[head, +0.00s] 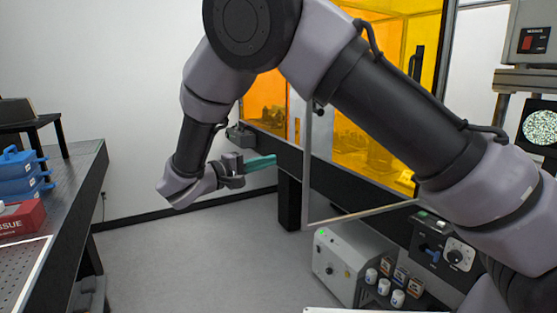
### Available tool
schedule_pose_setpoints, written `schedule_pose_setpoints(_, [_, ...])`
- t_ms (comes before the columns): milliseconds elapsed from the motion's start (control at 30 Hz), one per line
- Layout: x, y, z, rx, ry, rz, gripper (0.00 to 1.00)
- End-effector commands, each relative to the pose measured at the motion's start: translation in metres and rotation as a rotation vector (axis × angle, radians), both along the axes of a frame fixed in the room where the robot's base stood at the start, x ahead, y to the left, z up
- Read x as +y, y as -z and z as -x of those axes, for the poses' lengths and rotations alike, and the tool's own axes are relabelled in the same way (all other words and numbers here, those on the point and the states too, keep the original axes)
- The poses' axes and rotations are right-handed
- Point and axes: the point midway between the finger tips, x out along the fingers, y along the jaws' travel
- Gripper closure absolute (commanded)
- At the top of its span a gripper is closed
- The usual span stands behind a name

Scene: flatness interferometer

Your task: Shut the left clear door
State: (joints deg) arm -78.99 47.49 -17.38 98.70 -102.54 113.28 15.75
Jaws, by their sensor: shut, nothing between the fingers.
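The left clear door (305,170) is a see-through panel in a thin grey frame. It stands out from the front of the orange-windowed enclosure (268,101), swung open. Its upright edge and its bottom edge show, while my arm hides its upper part and much of its right side. My gripper (274,160) has teal fingers that are shut and empty, pointing right. In the picture it is left of the door's upright edge, with a visible gap between them. I cannot tell the distance in depth.
A grey box (345,262) with a green light stands low below the door, beside several small jars (384,286). A dark bench (75,190) with blue cases (18,166) and a red tissue box (20,219) lies at left. The grey floor (200,260) between is clear.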

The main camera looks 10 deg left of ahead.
Motion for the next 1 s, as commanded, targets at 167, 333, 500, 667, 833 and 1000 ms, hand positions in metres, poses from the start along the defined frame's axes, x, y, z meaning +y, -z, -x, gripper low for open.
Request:
schedule_pose_setpoints(167, [-0.027, 0.0, -0.026, 0.002, 0.006, -0.001, 1.0])
schedule_pose_setpoints(333, [-0.053, 0.0, -0.052, 0.002, 0.007, -0.001, 1.0])
schedule_pose_setpoints(500, [-0.068, 0.0, -0.047, 0.004, 0.0, -0.001, 1.0])
schedule_pose_setpoints(667, [-0.076, 0.0, -0.031, 0.004, 0.001, -0.002, 1.0])
schedule_pose_setpoints(833, [-0.079, 0.0, -0.025, 0.001, 0.002, -0.003, 1.0])
schedule_pose_setpoints(1000, [-0.079, 0.0, -0.025, 0.001, 0.003, -0.003, 1.0])
